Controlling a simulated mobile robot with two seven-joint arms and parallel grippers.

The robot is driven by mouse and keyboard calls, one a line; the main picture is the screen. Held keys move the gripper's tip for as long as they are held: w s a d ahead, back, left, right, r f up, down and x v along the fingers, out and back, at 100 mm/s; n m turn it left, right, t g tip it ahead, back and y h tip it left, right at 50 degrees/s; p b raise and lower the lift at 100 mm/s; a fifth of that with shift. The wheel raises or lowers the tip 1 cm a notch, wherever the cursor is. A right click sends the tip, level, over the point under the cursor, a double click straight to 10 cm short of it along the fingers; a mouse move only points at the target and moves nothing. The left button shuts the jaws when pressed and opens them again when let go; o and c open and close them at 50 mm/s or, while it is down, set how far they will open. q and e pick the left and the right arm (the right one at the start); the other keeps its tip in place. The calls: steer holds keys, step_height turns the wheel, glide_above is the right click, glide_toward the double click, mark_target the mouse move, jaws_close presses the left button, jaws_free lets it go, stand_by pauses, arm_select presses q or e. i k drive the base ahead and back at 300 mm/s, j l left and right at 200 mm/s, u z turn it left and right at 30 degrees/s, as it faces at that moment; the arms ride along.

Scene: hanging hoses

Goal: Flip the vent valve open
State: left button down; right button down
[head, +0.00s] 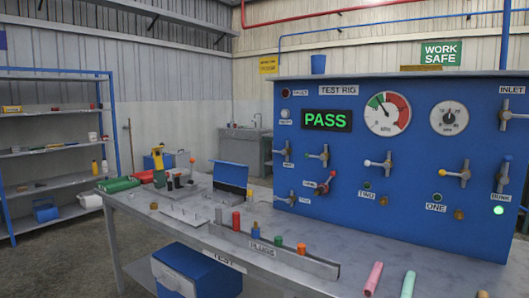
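The blue test rig panel (413,218) stands on the right side of the workbench and carries several lever valves. An inlet valve (509,115) and another valve (503,175) are at the right. The small labels by the left valves are too blurred to read, so I cannot tell which is the vent valve. Neither gripper is in view.
The display (327,120) reads PASS, beside a red-and-green gauge (387,113). A grey bench (300,270) in front bears a plug rail (262,252), pink hose (373,279) and green hose (408,284). A blue box (196,270) sits below. Shelves (55,150) stand at left.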

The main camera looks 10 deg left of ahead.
mark_target(270, 150)
steer(key=j+z, duration=0.35)
steer(key=j, duration=1.85)
steer(key=i+j, duration=1.05)
steer(key=j, duration=0.3)
steer(key=i+j, duration=0.55)
steer(key=j+z, duration=0.05)
steer(key=j, duration=0.05)
